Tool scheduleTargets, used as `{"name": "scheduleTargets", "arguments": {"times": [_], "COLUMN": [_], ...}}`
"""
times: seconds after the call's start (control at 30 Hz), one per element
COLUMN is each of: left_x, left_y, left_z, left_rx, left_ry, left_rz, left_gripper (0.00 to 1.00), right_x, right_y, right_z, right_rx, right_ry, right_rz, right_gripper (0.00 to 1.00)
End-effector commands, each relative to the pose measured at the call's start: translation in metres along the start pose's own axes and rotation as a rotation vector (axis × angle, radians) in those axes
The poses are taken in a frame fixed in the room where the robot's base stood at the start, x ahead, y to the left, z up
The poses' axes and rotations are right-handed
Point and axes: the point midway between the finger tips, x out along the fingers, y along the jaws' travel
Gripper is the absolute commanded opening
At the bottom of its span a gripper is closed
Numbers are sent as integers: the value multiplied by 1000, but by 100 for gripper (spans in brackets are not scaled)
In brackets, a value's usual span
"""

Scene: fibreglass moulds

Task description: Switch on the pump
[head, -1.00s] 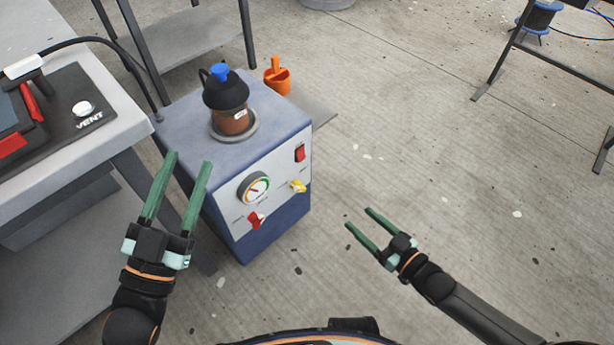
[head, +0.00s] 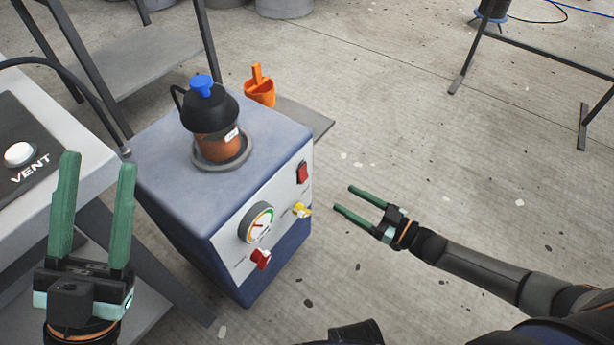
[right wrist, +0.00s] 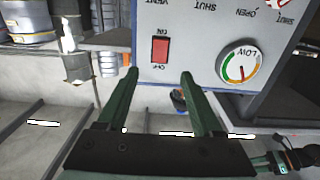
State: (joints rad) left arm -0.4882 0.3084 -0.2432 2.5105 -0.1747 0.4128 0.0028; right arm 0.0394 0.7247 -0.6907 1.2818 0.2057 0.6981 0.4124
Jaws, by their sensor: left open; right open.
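The pump (head: 165,150) is a blue box on the floor with a pale front panel. Its red rocker switch (head: 303,172) sits high on the panel's right side; it also shows upside down in the right wrist view (right wrist: 160,50), between ON and OFF labels. I cannot tell which way it is rocked. My right gripper (head: 344,198) is open and empty, a little right of the panel, fingers pointing toward it. In the right wrist view its fingertips (right wrist: 158,74) line up with the switch, apart from it. My left gripper (head: 98,162) is open and empty, left of the pump.
The panel carries a dial gauge (head: 257,222), a yellow valve handle (head: 301,210) and a red valve handle (head: 261,259). A dark-capped jar (head: 215,145) stands on top. A table with a VENT button (head: 19,153) is left. An orange holder (head: 260,92) is behind.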

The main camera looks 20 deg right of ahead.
Motion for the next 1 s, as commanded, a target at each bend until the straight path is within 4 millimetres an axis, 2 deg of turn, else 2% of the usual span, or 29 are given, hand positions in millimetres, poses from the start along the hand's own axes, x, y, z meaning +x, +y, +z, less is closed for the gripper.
{"name": "scheduleTargets", "arguments": {"times": [0.3,0.5,0.7,1.0], "left_x": [-15,-23,-26,-25], "left_y": [9,14,16,16], "left_z": [16,25,28,28], "left_rx": [-10,-1,4,5], "left_ry": [-9,-16,-18,-21], "left_rz": [6,11,14,15], "left_gripper": [50,50,50,50], "right_x": [64,97,113,115], "right_y": [0,-1,-1,-1], "right_z": [2,2,1,0], "right_rx": [-2,-1,-1,0], "right_ry": [4,2,0,-1], "right_rz": [-1,-1,-1,0], "right_gripper": [68,68,68,68]}}
